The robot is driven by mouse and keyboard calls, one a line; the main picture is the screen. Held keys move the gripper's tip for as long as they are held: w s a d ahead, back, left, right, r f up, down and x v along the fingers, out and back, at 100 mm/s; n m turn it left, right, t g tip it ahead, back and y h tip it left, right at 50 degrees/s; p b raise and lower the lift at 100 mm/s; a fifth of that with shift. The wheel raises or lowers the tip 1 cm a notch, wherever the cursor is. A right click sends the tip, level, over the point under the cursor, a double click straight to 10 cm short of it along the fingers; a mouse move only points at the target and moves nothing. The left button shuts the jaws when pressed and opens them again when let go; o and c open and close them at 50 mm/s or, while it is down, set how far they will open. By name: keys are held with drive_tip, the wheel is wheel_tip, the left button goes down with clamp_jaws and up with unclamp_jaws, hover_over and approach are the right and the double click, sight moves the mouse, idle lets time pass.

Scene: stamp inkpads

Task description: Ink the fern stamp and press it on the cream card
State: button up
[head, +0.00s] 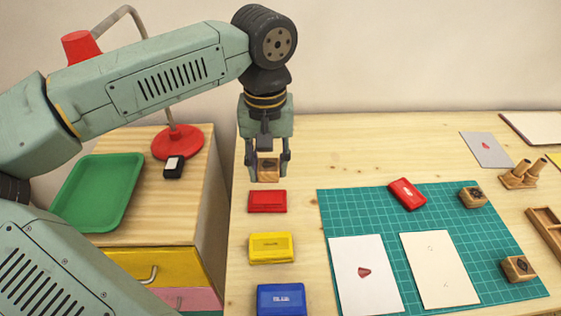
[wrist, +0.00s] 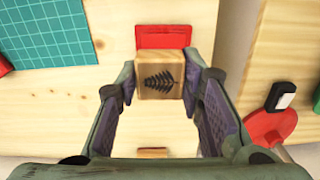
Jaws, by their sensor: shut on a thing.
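My gripper (head: 267,165) is shut on the fern stamp (head: 268,172), a small wooden block, above the table's left end. In the wrist view the stamp (wrist: 161,80) shows a dark fern picture on its upper face, between both fingers. The red inkpad (head: 267,201) lies just in front of the stamp in the head view; it also shows beyond the stamp in the wrist view (wrist: 163,36). Yellow (head: 270,248) and blue (head: 281,299) inkpads lie in line nearer. The cream card (head: 440,270) lies on the green mat, with faint small marks. The stamp's underside is hidden.
A white card (head: 364,276) with a red mark lies left of the cream card. The cutting mat (head: 350,205) also holds a red case (head: 407,194) and two wooden stamps (head: 472,196) (head: 518,269). A green tray (head: 72,215) and red lamp base (head: 178,143) stand on the left cabinet.

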sight(268, 197)
drive_tip(key=shift+w+a+f, duration=0.1)
drive_tip(key=shift+a+f, duration=0.1)
drive_tip(key=shift+a, duration=0.15)
drive_tip(key=shift+d+f+b, duration=0.1)
drive_tip(key=shift+f+b, duration=2)
drive_tip(key=shift+f, duration=0.7)
drive_tip(key=shift+f+b, duration=0.55)
drive_tip(key=shift+f, duration=0.05)
drive_tip(key=shift+r, duration=0.15)
drive_tip(key=shift+r+p, duration=0.45)
drive_tip(key=shift+r, duration=0.05)
drive_tip(key=shift+r+p, duration=2)
drive_tip(key=shift+r, duration=0.8)
